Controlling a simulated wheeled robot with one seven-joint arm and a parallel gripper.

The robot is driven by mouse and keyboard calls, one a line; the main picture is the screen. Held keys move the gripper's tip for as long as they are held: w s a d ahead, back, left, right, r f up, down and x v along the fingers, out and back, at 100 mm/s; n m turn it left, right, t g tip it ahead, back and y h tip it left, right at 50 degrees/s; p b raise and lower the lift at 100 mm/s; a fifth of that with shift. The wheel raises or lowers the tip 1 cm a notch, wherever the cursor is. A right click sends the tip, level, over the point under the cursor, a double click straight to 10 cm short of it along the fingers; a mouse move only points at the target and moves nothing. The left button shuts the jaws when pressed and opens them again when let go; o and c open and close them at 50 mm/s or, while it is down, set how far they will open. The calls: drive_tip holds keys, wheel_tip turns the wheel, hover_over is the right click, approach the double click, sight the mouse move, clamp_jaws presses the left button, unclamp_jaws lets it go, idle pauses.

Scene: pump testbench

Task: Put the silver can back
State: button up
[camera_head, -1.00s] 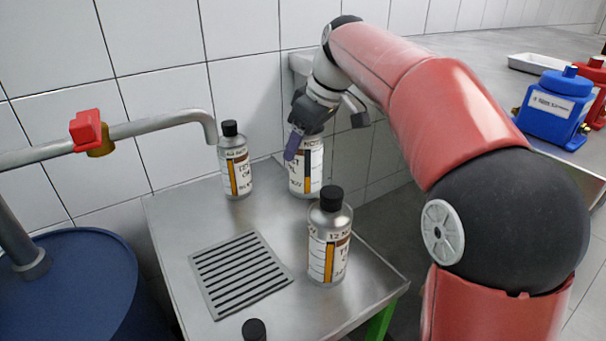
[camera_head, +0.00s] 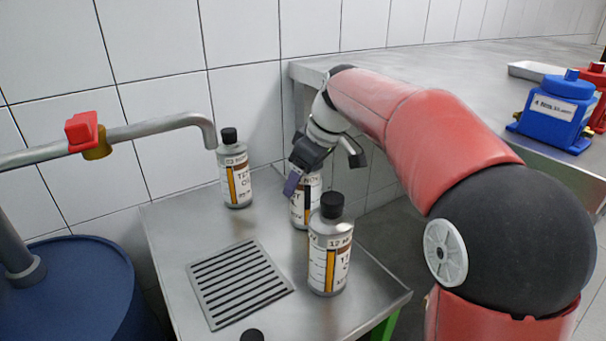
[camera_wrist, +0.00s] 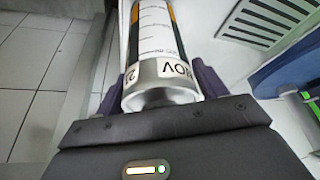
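The silver can (camera_head: 307,206) with a white, orange and black label is at the right back part of the small metal table (camera_head: 185,237). Its top is hidden by my gripper (camera_head: 298,172), whose purple finger lies against its upper side. In the wrist view the can (camera_wrist: 155,45) sits between the two purple fingers of my gripper (camera_wrist: 160,85), which is shut on it. The can looks about upright. Its base is at or just above the table top; I cannot tell whether it touches.
A similar black-capped bottle (camera_head: 331,250) stands close in front of the held can. Another (camera_head: 235,175) stands at the back left under the pipe spout (camera_head: 208,132). A black cap (camera_head: 252,335) shows at the bottom edge. The drain grate (camera_head: 240,283) is clear.

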drive_tip(key=shift+o, duration=1.1)
drive_tip(key=p+v, duration=0.2)
drive_tip(key=v, duration=1)
drive_tip(key=shift+r, duration=0.2)
drive_tip(key=shift+s, duration=0.1)
